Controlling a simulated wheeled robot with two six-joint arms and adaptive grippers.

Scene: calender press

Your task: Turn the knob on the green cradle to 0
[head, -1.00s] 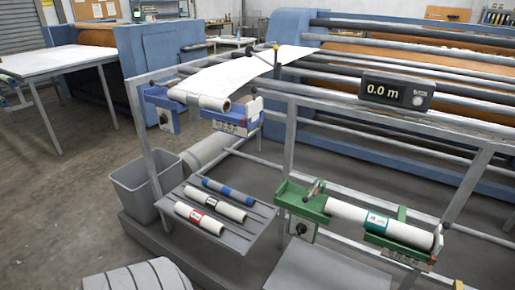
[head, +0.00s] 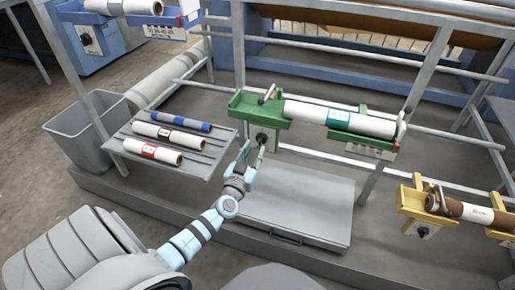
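The green cradle (head: 258,104) is fixed to the grey frame and holds a white roll (head: 305,112) with a teal label. Its knob (head: 262,138) is black, on a small plate under the cradle's left end. The knob's setting is too small to read. My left gripper (head: 253,147) reaches up from below, its fingers apart and its tips just below and left of the knob. I cannot tell whether they touch it. Nothing shows between the fingers. My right gripper is out of view.
A blue cradle (head: 122,22) is at the upper left and a yellow cradle (head: 411,205) at the right, each with a knob. A grey shelf (head: 195,160) holds 3 rolls. A grey bin (head: 75,148) stands left. A low grey platform (head: 295,208) lies beneath the green cradle.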

